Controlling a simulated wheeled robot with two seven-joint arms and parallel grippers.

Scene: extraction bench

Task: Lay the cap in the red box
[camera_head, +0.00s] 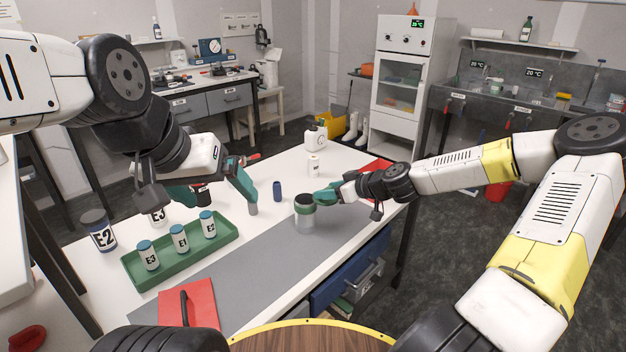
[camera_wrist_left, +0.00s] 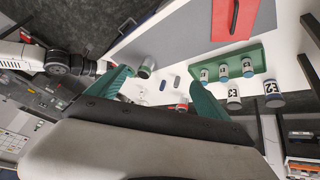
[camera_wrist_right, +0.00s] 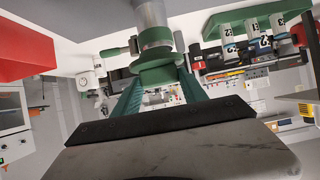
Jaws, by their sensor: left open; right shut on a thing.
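A grey jar (camera_head: 305,220) with a green band stands on the grey mat; it also shows in the left wrist view (camera_wrist_left: 146,67). My right gripper (camera_head: 322,196) is at its top, shut on a green cap (camera_wrist_right: 160,72). In the right wrist view the cap is between the fingers, against the jar's green collar; I cannot tell whether it is loose from the jar. A red box (camera_head: 378,168) lies at the table's far right edge, partly hidden behind my right arm; it also shows in the right wrist view (camera_wrist_right: 25,48). My left gripper (camera_head: 216,197) is open above the table.
A green tray (camera_head: 133,272) holds several labelled jars. A flat red item (camera_head: 200,297) with a dark handle lies at the front. The grey mat's middle is clear.

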